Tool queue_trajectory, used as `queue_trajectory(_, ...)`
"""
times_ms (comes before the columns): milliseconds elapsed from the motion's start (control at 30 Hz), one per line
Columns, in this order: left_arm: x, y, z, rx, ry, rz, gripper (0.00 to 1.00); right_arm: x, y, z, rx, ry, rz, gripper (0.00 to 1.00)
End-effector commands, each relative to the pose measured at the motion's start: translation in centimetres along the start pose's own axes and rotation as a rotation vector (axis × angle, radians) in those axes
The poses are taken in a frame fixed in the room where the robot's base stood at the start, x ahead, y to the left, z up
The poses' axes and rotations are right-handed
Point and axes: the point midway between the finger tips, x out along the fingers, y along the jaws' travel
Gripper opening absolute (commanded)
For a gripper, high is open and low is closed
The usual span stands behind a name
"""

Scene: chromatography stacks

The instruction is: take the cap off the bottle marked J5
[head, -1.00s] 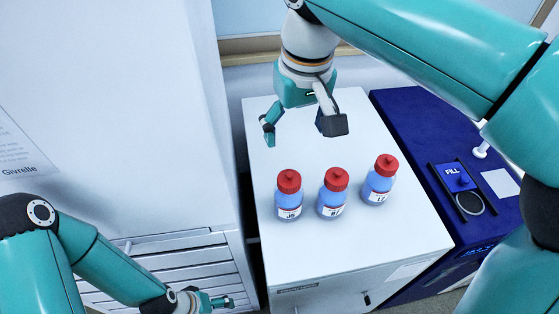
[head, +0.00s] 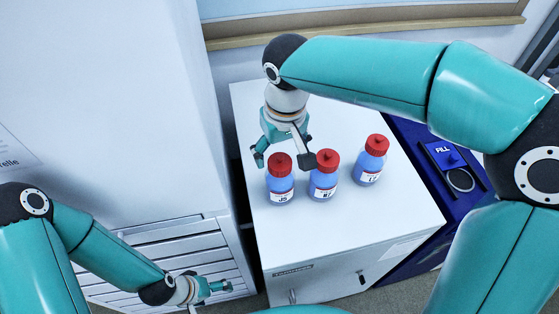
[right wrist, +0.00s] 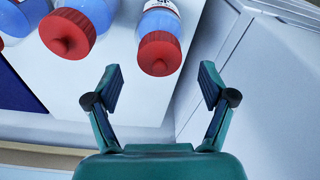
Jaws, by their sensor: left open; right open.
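The bottle marked J5 (head: 281,190) stands upright on the white cabinet top, blue with a white label. Its red cap (head: 280,163) is on it. My right gripper (head: 284,160) is open and empty, with its fingers toward the J5 cap from the far side. In the right wrist view, the J5 cap (right wrist: 160,53) lies just beyond and between the open fingertips (right wrist: 162,78), apart from them. Most of the J5 label is out of that view. My left gripper (head: 222,287) is open and empty, low by the drawer front, far from the bottles.
Two more red-capped blue bottles stand to the right: a middle one (head: 324,186) close to my right finger, and a far-right one (head: 370,165). A dark blue unit marked FILL (head: 440,157) is at the right. The front of the cabinet top (head: 330,235) is clear.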

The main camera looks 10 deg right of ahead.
Motion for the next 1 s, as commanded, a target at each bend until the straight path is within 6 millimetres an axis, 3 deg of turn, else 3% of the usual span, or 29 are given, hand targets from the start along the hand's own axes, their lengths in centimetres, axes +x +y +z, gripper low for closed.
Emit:
queue_trajectory(200, -0.5, 0.2, 0.0, 0.0, 0.0, 0.0, 0.83, 2.9, 0.1, 0.1, 0.0, -0.003, 0.001, 0.82)
queue_trajectory(500, -0.5, 0.2, 0.0, 0.0, 0.0, 0.0, 0.83, 3.4, 0.0, 0.0, 0.0, 0.0, 0.0, 0.82)
queue_trajectory(800, -0.5, 0.2, 0.0, 0.0, 0.0, 0.0, 0.83, 3.4, 0.0, 0.0, -0.001, 0.0, 0.0, 0.32)
queue_trajectory(1000, -0.5, 0.2, 0.0, 0.0, 0.0, 0.0, 0.83, 3.4, 0.0, 0.0, -0.001, 0.0, 0.0, 0.31)
